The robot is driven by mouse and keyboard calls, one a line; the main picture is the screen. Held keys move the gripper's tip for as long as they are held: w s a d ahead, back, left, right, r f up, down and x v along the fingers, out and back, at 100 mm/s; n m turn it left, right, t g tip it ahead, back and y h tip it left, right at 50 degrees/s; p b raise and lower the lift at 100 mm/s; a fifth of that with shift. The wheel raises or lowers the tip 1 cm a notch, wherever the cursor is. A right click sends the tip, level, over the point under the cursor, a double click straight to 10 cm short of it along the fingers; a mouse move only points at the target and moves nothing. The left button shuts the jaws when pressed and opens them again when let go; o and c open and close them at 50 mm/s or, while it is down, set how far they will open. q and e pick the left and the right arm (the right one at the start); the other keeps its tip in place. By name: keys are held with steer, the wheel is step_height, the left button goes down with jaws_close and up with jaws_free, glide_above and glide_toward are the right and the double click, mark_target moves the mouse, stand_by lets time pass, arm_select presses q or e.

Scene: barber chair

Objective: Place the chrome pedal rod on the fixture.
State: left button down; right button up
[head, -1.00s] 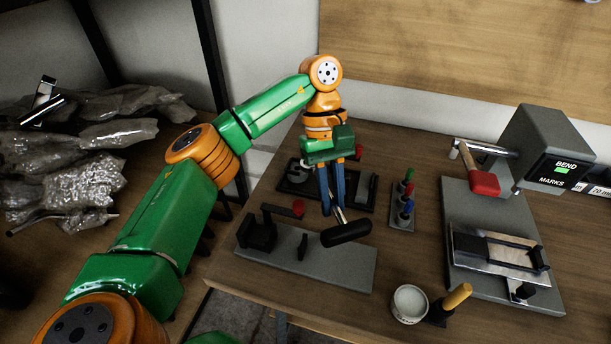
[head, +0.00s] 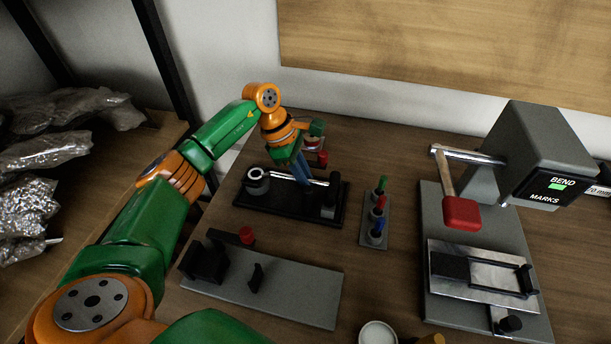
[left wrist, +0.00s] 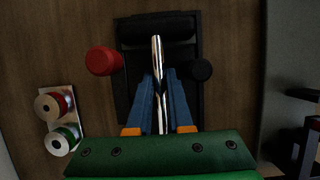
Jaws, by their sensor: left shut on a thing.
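My left gripper (head: 304,180) is shut on the chrome pedal rod (head: 314,180). In the left wrist view its blue fingers (left wrist: 160,82) close around the shiny rod (left wrist: 157,50), which points away from the palm towards a black crosswise pad (left wrist: 158,29). The rod lies over a black fixture base (head: 280,207), roughly along its length. A round grey-and-black holder (head: 257,180) stands at the base's left end; a black pad or post (head: 331,192) is at the rod's right end. I cannot tell whether the rod touches the fixture. My right gripper is not in view.
A grey plate with a black clamp (head: 207,259) lies in front. A stand of coloured pegs (head: 376,220) is to the right, then a bending machine with a red-headed lever (head: 461,213). A red knob (head: 322,158) is behind the rod. A white cup (head: 378,334) is at the front.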

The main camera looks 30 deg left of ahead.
mark_target(286, 175)
arm_select(q)
steer(key=shift+w+f, duration=0.1)
steer(key=shift+f, duration=0.05)
steer(key=c, duration=1.1)
jaws_free()
steer(key=v, duration=1.2)
steer(key=shift+b, duration=0.45)
